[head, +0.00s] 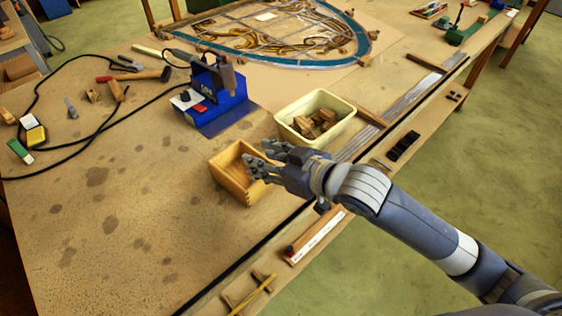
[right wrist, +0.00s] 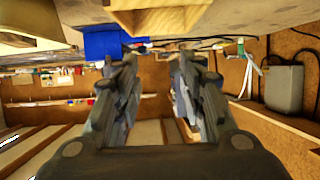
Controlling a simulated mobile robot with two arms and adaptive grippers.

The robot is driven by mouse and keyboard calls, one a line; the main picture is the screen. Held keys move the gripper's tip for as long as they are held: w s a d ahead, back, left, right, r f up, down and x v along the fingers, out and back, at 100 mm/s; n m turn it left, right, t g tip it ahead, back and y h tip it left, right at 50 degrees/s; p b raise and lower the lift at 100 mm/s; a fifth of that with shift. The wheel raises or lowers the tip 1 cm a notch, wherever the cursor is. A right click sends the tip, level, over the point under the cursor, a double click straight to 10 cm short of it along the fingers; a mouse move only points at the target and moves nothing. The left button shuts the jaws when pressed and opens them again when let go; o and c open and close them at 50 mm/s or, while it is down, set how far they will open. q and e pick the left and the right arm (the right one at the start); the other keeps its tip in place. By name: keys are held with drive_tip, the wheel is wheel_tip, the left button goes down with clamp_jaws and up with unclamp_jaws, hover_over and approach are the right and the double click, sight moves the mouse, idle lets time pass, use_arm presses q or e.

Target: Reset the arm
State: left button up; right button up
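My right gripper (head: 262,162) is above the near right side of the workbench (head: 130,230), in front of a small open wooden box (head: 232,188) and covering part of it from the head camera. In the right wrist view the fingers of my right gripper (right wrist: 157,65) stand apart with nothing between them. The wooden box (right wrist: 160,20) shows at the top of that view, beyond the fingertips. I cannot tell whether the fingers touch the box. My left gripper is not in view.
A cream bin (head: 315,117) with wooden blocks stands right behind the gripper. A blue soldering station (head: 215,100) stands behind the box. The leaded panel (head: 270,38) lies at the back. Hammers and black cables (head: 100,125) lie at left. The front left bench is clear.

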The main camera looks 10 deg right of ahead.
drive_tip(key=v, duration=0.6)
drive_tip(key=s+d+f+m+g+h, duration=0.35)
drive_tip(key=s+d+f, duration=0.35)
drive_tip(key=s+f, duration=0.35)
drive_tip(key=s+d+f+m+g+h, duration=0.3)
drive_tip(key=s+d+f+h, duration=0.3)
drive_tip(key=s+f, duration=0.4)
wheel_tip(320, 180, down, 27)
drive_tip(key=g, duration=0.2)
drive_tip(key=s+d+f, duration=0.2)
drive_tip(key=s+f, duration=0.6)
drive_tip(key=s+d+f, duration=0.2)
drive_tip(key=s+f, duration=0.6)
drive_tip(key=s, duration=0.1)
drive_tip(key=shift+s+f+n+g+y, duration=0.25)
drive_tip(key=shift+n+g+y, duration=0.1)
